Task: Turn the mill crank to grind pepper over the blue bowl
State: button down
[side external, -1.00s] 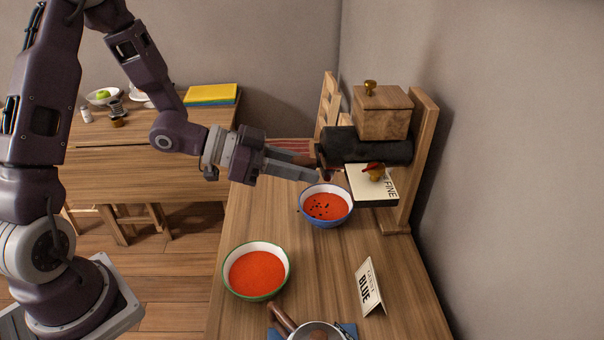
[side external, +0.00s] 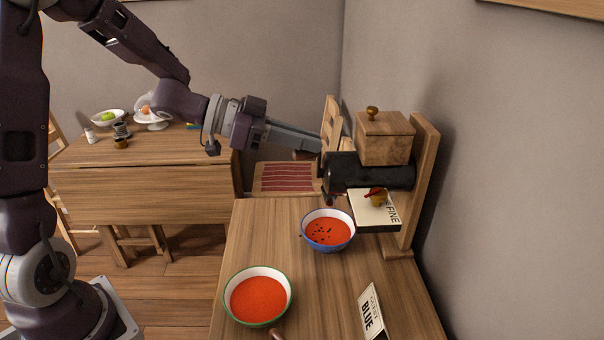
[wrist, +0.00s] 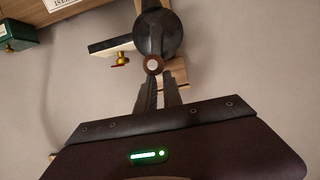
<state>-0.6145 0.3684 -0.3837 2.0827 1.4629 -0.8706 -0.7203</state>
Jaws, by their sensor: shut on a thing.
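The mill is a black cylinder (side external: 372,172) with a wooden box (side external: 384,138) on top, fixed to an upright wooden stand. In the wrist view its round black end (wrist: 158,38) faces me. My gripper (side external: 314,146) is shut on the brown crank handle (side external: 303,155) at the mill's left end; the handle's round end (wrist: 153,65) shows between the fingers in the wrist view. The blue bowl (side external: 328,249) stands on the table below the mill's left end. It holds red soup with several black specks.
A green-rimmed bowl (side external: 257,320) of plain red soup stands nearer the camera. A sign reading BLUE (side external: 372,314) stands at the front right. A plate marked FINE (side external: 375,211) with a brass knob sits under the mill. A chair (side external: 287,178) stands behind.

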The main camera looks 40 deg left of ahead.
aim_at(324, 157)
jog(key=f, duration=0.1)
jog(key=w+a+f, duration=0.1)
jog(key=f, duration=0.3)
jog(key=shift+w+a, duration=0.25)
jog(key=shift+a, duration=0.15)
jog(key=shift+d+r, duration=0.15)
jog(key=shift+r, duration=0.6)
jog(key=shift+c, duration=2)
grip_release()
jog(key=v, duration=0.8)
jog(key=shift+r, duration=0.1)
